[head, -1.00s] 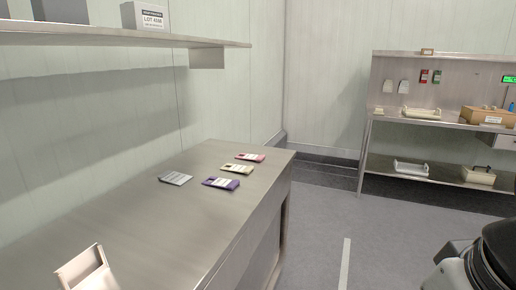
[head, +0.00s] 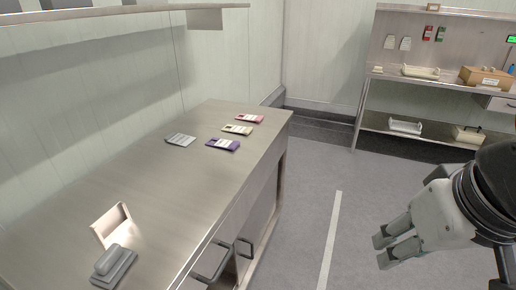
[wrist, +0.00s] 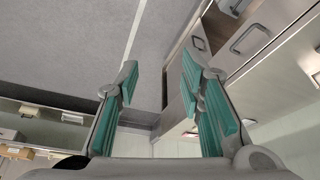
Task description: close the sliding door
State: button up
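The metal bench (head: 150,180) on the left has a cabinet front with panels below its top. Two bar handles show on that front, a nearer handle (head: 212,263) and a farther handle (head: 245,248). I cannot tell for sure which panel is the sliding door or how far it stands open. In the wrist view a handle (wrist: 248,38) shows at upper right on a metal panel, beside a dark gap. My gripper (head: 388,246) is to the right of the bench, apart from it, over the floor. In the wrist view its fingers (wrist: 160,82) are spread and empty.
Several coloured cards, including a purple one (head: 222,145), lie on the bench with a white holder (head: 112,225) and a grey device (head: 114,267). A shelf unit (head: 400,138) stands at the back right. The grey floor (head: 310,190) between is clear.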

aim_at(245, 245)
jog(key=i+l, duration=0.5)
jog(key=i+l+z, duration=0.1)
jog(key=i+l, duration=0.45)
jog(key=i, duration=0.15)
